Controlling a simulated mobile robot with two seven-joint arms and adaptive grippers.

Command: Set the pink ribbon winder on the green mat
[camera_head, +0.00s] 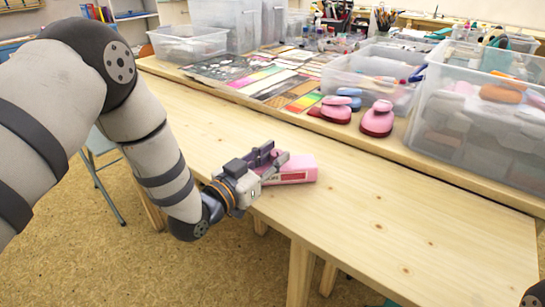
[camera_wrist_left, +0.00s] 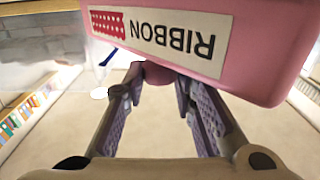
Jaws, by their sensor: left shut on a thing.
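The pink ribbon winder (camera_head: 298,170) is a pink block with a white label, over the near left part of the wooden table. In the left wrist view the ribbon winder (camera_wrist_left: 270,45) fills the top, its "RIBBON" label upside down. My left gripper (camera_head: 270,160) is shut on the winder; the wrist view shows its fingers (camera_wrist_left: 158,76) around a small pink knob. I cannot tell whether the winder touches the table. I cannot make out a green mat.
The wooden table (camera_head: 400,215) is bare to the right of the winder. A raised shelf behind holds pink and blue inkpads (camera_head: 377,120), colour cards (camera_head: 275,83) and clear plastic bins (camera_head: 480,120). The table's near edge runs close to my gripper.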

